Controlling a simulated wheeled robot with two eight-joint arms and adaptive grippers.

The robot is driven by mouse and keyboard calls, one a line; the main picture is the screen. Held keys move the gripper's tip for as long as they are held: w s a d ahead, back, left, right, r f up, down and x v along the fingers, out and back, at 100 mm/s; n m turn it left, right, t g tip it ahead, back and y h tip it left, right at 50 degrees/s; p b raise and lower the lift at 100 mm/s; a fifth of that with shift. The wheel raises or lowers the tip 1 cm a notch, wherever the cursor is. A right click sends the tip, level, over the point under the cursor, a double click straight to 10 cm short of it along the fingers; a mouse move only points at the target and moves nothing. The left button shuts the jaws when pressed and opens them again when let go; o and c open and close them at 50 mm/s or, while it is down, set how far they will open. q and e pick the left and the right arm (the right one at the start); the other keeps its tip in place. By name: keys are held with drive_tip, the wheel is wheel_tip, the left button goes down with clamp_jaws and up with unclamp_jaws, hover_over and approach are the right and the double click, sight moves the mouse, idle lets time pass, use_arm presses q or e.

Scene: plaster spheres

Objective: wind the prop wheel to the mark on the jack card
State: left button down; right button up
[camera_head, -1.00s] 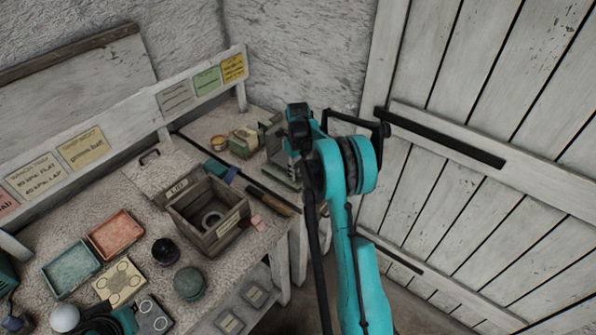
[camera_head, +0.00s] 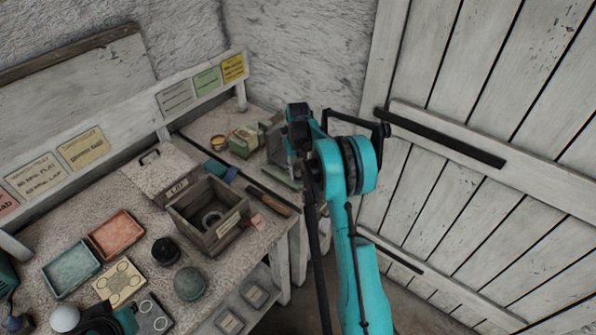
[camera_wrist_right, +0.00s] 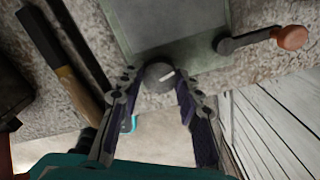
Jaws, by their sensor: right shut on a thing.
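In the right wrist view the prop wheel (camera_wrist_right: 153,77) is a small grey round knob with a white line, at the near edge of a grey-green jack (camera_wrist_right: 165,30). My right gripper (camera_wrist_right: 159,80) is shut on it, one finger on each side. In the head view my right arm hides the wheel and most of the jack (camera_head: 279,150). My left gripper (camera_head: 98,322) is partly in view at the bottom left, near a white sphere (camera_head: 65,318); its jaws are unclear. Cards in grey, green (camera_head: 207,81) and yellow (camera_head: 233,67) hang on the rail; I cannot tell which is the jack card.
A crank with a brown knob (camera_wrist_right: 291,37) sticks out right of the jack. A wooden-handled tool (camera_head: 270,201) lies beside it. An open wooden box (camera_head: 206,215), a red tray (camera_head: 116,234) and a green tray (camera_head: 70,269) stand on the bench. A plank door is at right.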

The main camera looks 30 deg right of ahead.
sight(298, 172)
drive_tip(key=o, duration=0.9)
wheel_tip(298, 172, up, 12)
drive_tip(key=shift+r, duration=0.1)
